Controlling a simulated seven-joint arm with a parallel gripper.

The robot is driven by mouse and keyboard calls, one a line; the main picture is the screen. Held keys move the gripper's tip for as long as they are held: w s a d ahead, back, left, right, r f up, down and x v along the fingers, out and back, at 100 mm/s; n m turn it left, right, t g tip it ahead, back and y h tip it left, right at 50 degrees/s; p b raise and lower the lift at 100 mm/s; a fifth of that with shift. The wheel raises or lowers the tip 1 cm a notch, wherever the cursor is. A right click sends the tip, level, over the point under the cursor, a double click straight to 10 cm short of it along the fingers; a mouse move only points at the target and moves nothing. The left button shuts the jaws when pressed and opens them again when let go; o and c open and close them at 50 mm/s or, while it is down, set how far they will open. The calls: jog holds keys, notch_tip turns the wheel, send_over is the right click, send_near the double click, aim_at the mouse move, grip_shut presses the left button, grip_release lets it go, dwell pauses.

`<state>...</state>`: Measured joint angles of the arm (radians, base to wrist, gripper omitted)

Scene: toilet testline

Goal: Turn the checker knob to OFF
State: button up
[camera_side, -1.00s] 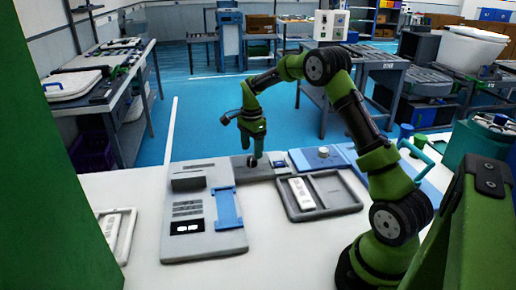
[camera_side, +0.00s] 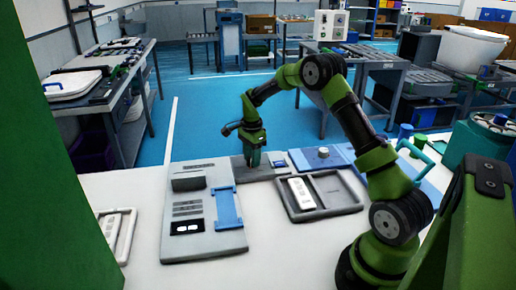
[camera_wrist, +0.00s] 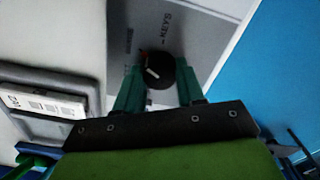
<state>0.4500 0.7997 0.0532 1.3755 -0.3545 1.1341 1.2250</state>
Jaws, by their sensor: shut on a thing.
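The checker knob (camera_wrist: 158,72) is round and black with a white pointer mark, seen in the wrist view between my fingertips. It sits on a grey panel (camera_wrist: 200,45) with printed labels, of which only part can be read. My gripper (camera_wrist: 157,88) has its two green fingers on either side of the knob and is shut on it. In the side view my gripper (camera_side: 252,160) points straight down onto the grey checker box (camera_side: 270,172) at the back of the white table. The knob is hidden behind the fingers there.
A grey tester with a blue bracket (camera_side: 226,208) stands left of the checker. A dark tray (camera_side: 338,192) holding a white remote (camera_side: 301,192) lies in front right of it. A blue box with a white knob (camera_side: 323,152) is to the right. Another remote tray (camera_side: 115,232) lies far left.

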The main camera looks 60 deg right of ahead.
jog(key=shift+n, duration=0.3)
jog(key=n, duration=1)
jog(key=shift+n, duration=0.4)
jog(key=n, duration=0.5)
jog(key=shift+r+n, duration=0.1)
jog(key=shift+n, duration=2.7)
jog(key=o, duration=1)
jog(key=shift+o, duration=0.2)
